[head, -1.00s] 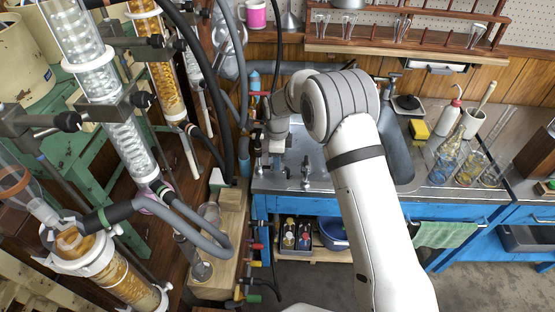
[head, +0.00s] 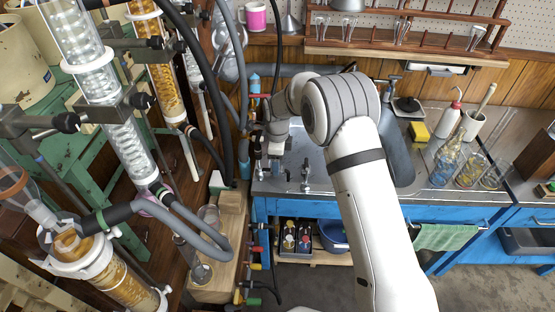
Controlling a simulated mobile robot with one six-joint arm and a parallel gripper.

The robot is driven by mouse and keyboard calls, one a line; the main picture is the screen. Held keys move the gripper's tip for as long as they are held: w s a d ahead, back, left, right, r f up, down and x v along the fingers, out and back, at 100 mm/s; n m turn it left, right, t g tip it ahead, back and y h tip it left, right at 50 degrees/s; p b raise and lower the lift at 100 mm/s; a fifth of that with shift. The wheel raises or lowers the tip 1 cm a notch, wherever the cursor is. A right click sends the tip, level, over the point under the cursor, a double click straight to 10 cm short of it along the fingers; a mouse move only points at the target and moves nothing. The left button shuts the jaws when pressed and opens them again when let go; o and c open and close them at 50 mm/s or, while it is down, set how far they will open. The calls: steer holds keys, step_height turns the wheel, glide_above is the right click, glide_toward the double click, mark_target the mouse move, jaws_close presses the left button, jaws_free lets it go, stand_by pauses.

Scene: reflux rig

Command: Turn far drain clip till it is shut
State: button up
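My white arm reaches from the bottom right up to the back left corner of the sink bench. My gripper (head: 268,146) is at its end, beside the black and grey hoses. It is small and partly hidden by my wrist and the fittings there, so I cannot tell whether its fingers are apart or closed. A small red part (head: 259,96) sits on the blue-topped upright fitting behind my wrist. Small red, yellow and green fittings (head: 257,250) sit below, at the wooden block's right edge. I cannot make out for certain which part is the far drain clip or how it is turned.
Glass condensers (head: 120,140) and thick hoses (head: 243,130) crowd the left side. A wooden block (head: 228,245) with glassware stands left of the blue bench (head: 400,212). Bottles and flasks (head: 446,160) stand right of the sink. Floor shows at the bottom right.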

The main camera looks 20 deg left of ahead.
steer(key=shift+r+b, duration=0.3)
steer(key=shift+r, duration=3.6)
